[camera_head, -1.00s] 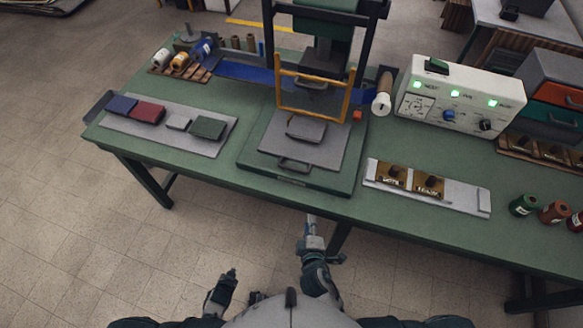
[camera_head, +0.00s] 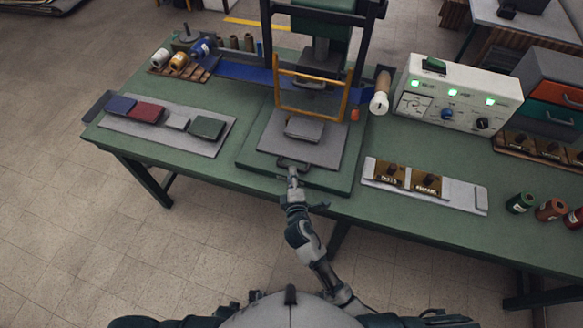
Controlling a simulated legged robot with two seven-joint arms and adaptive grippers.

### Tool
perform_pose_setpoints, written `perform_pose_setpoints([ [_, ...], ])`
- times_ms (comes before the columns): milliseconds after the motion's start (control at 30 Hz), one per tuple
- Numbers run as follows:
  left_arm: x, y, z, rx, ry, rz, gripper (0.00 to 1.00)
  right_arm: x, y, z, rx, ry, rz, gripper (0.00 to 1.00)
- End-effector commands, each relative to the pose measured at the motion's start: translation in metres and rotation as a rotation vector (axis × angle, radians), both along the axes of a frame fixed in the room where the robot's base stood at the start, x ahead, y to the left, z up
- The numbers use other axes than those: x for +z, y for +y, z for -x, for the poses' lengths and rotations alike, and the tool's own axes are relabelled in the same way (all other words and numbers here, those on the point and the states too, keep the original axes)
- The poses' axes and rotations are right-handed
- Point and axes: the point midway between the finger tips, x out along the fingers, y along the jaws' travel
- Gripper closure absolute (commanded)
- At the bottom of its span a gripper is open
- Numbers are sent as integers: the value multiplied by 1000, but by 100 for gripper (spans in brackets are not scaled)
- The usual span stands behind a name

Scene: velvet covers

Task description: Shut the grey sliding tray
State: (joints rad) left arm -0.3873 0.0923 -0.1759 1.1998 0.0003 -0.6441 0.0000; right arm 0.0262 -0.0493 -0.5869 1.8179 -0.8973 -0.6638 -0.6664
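The grey sliding tray (camera_head: 321,152) lies flat on the dark green base of the press, with its front part out toward me. A grey block (camera_head: 304,129) sits on it. The tray's dark handle (camera_head: 293,165) is at its front edge. My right gripper (camera_head: 292,172) is just in front of the handle, at the table's front edge. Its fingers look close together and small; I cannot tell whether they touch the handle or are shut. My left gripper does not show.
The yellow guard frame (camera_head: 311,115) stands over the tray's back part. A board with colored covers (camera_head: 195,145) lies to the left. A plate with brass blocks (camera_head: 462,195) lies to the right, near a white control box (camera_head: 459,92).

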Motion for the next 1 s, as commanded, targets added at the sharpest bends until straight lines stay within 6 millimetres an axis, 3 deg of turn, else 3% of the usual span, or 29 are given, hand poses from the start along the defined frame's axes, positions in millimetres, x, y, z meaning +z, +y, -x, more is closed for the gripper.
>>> perform_pose_setpoints([
  [200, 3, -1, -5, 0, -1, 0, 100, -6, 2, -30, -1, -1, 0, 73],
  [600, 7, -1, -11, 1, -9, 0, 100, -7, 3, -38, 0, 0, -1, 73],
  [700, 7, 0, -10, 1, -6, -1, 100, -7, 3, -38, 0, 0, -1, 98],
  [1000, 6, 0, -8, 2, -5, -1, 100, -8, 2, -38, -1, 2, -1, 100],
])
